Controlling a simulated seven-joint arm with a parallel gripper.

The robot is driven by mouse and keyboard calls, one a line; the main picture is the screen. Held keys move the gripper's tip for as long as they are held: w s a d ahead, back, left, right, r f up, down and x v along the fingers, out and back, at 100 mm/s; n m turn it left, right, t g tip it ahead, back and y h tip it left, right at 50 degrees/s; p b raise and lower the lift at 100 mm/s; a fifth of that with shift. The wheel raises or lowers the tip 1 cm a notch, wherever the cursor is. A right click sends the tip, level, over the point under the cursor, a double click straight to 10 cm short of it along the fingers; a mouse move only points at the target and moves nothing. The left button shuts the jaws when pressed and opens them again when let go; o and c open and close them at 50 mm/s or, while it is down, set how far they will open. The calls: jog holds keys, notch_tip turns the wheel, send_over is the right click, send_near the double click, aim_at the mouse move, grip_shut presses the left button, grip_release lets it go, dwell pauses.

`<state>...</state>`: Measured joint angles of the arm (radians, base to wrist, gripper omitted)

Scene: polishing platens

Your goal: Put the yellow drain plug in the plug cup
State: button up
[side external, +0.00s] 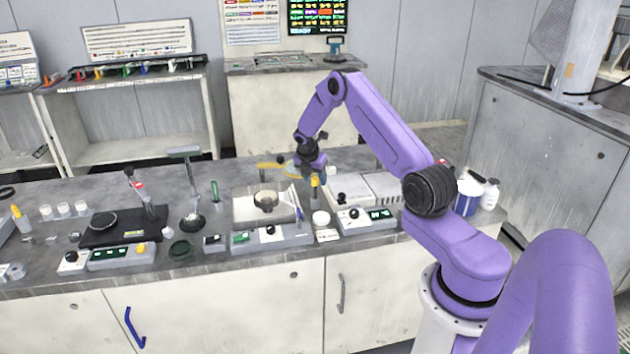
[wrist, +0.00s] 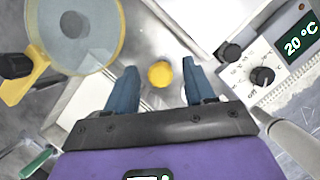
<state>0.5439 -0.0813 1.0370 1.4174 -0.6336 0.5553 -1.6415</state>
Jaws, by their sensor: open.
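The yellow drain plug (wrist: 160,73) shows as a small round yellow disc in the wrist view. It lies between the two blue fingers of my gripper (wrist: 159,80), with a gap on each side. My gripper is open and points down at it; I cannot tell its height above the plug. In the side view my gripper (side external: 314,182) is over the bench, behind the control boxes, and a bit of yellow shows at its tip. A small white round container (side external: 320,218) stands in front of it; I cannot tell whether this is the plug cup.
A clear disc in a yellow-edged holder (wrist: 75,30) is close on the left in the wrist view. A control box with a dial and a 20 °C display (wrist: 262,76) is at right. A polishing unit (side external: 265,202) and a black platen (side external: 103,222) stand along the bench.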

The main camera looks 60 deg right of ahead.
jog(key=w+v, duration=0.1)
jog(key=v, duration=0.9)
jog(key=s+a+r+m+y, duration=0.1)
jog(key=s+a+r, duration=0.2)
jog(key=a, duration=0.6)
jog(key=s+a+r+m+t+y, duration=0.1)
jog(key=s+a+r, duration=0.2)
jog(key=a, duration=0.7)
jog(key=s+a+r+m+y, duration=0.1)
jog(key=s+a+r, duration=0.2)
jog(key=a, duration=0.6)
jog(key=s+a+r+m, duration=0.2)
jog(key=s+a, duration=0.6)
jog(key=s, duration=0.5)
jog(key=s+m+g+y, duration=0.1)
jog(key=s+m, duration=0.1)
jog(key=s, duration=1.3)
jog(key=shift+s+y, duration=0.2)
jog(key=shift+y, duration=0.2)
